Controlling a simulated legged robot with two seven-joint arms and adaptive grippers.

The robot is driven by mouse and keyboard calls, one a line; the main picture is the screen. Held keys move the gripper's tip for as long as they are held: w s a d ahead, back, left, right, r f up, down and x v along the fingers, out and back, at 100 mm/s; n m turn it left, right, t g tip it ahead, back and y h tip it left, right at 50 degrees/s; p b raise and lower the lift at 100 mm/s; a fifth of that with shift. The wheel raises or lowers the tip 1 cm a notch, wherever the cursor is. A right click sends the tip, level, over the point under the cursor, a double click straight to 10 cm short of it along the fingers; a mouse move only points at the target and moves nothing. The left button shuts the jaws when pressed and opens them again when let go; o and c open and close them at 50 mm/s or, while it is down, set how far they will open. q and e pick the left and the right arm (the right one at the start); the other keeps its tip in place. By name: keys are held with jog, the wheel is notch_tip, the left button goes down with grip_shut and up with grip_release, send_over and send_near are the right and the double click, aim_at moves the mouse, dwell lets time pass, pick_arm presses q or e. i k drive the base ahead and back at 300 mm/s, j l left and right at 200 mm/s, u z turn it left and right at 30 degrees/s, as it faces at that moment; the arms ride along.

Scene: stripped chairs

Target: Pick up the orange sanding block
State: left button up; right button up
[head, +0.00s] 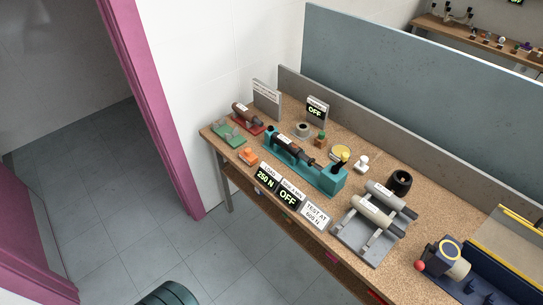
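A small orange block (248,157), which looks like the sanding block, lies near the front edge of the cork-brown workbench (283,219), towards its left end. It sits just in front of a green piece (229,134) and left of a teal fixture (320,178). Nothing covers its top. Neither of my grippers is in view.
Display signs (266,178) stand right of the block along the front edge. A grey stand with cylinders (369,236) and a dark blue device (470,283) are further right. A pink door frame (160,100) is left.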

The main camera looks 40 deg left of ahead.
aim_at(246, 155)
jog(key=u, duration=0.7)
